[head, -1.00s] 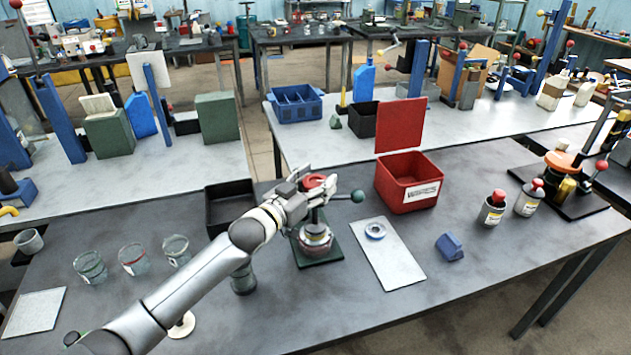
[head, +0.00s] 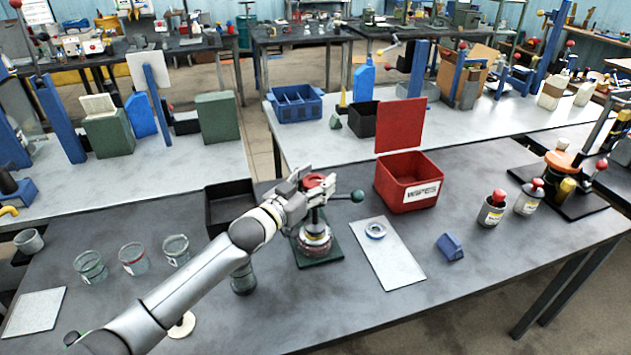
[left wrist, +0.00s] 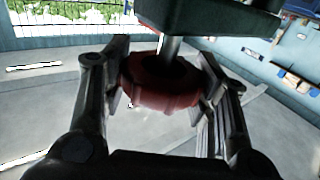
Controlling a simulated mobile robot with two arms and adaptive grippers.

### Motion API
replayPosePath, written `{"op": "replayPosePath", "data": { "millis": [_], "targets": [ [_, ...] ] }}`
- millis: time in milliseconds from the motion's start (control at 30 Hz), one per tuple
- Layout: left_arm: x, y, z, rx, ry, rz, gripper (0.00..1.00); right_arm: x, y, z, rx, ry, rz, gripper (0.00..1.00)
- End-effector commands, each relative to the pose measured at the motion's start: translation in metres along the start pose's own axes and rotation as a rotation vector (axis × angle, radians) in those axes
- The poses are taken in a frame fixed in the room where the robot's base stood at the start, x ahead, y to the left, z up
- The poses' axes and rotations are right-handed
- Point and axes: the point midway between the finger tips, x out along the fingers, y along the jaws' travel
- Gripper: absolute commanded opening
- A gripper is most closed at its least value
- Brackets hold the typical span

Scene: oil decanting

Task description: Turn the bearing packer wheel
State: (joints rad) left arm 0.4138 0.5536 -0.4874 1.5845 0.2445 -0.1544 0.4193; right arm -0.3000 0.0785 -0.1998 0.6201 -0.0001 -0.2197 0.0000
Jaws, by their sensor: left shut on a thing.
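The bearing packer (head: 318,238) stands upright on a dark green base plate (head: 322,259) on the near dark table. Its red wheel (head: 316,181) is at the top and also shows in the left wrist view (left wrist: 165,88). A rod with a dark green ball (head: 357,196) sticks out to the right. My left gripper (head: 312,186) reaches in from the left and is shut on the red wheel, with a finger on each side of it (left wrist: 160,95). The gripper partly hides the wheel and the packer's upper part. My right gripper is not in view.
A red bin (head: 408,196) stands right of the packer, a black tray (head: 230,205) behind left. A white sheet (head: 398,265) with a bearing ring (head: 375,230) and a blue block (head: 449,246) lie to the right. Glass jars (head: 133,259) stand at the left.

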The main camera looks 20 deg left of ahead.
Motion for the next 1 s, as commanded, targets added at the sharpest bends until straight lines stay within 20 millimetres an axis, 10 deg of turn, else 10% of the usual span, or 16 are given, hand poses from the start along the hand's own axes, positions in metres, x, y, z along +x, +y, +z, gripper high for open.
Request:
{"op": "replayPosePath", "data": {
  "millis": [367, 400, 533, 1000],
  "targets": [
    [0.0000, 0.0002, 0.0002, -0.001, 0.000, 0.000, 0.30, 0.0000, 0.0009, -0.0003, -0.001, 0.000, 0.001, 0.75],
    [0.0000, 0.0002, 0.0002, -0.001, 0.000, 0.000, 0.57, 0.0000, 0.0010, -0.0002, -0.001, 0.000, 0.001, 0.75],
    [0.0000, 0.0002, 0.0002, -0.001, 0.000, 0.000, 0.74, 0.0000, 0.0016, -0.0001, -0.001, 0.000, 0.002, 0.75],
    [-0.0075, -0.0004, 0.0012, -0.001, -0.002, -0.001, 0.75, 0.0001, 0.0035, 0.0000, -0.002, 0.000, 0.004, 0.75]
  ]
}}
